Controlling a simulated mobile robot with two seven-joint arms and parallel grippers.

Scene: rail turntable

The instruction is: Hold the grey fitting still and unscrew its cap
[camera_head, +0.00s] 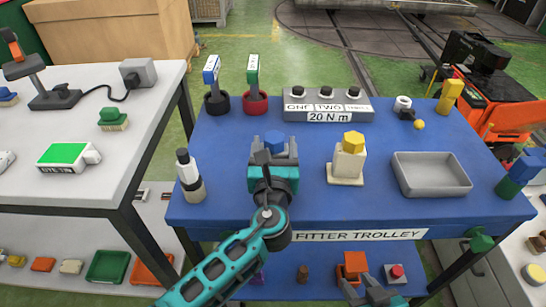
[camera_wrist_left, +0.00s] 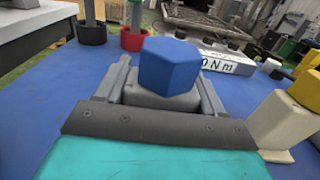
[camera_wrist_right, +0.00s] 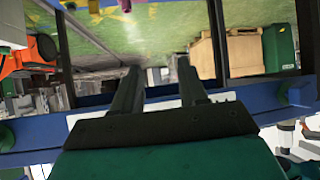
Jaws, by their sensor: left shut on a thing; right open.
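The grey fitting (camera_head: 281,157) stands on the blue trolley top with a blue six-sided cap (camera_head: 275,140) on it. In the left wrist view the cap (camera_wrist_left: 168,66) sits on top of the grey body (camera_wrist_left: 160,98). My left gripper (camera_head: 273,155) is shut on the grey fitting, one finger on each side, below the cap. The fitting's lower part is hidden by the gripper. My right gripper (camera_head: 368,284) is open and empty, low in front of the trolley; its two fingers (camera_wrist_right: 158,88) show apart in the right wrist view.
A cream fitting with a yellow cap (camera_head: 353,141) stands to the right. A grey tray (camera_head: 431,187) lies further right. A bottle (camera_head: 189,176) stands at left, and a "20 N m" block (camera_head: 328,106) behind. The trolley's front edge (camera_head: 355,235) lies between my right gripper and the top.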

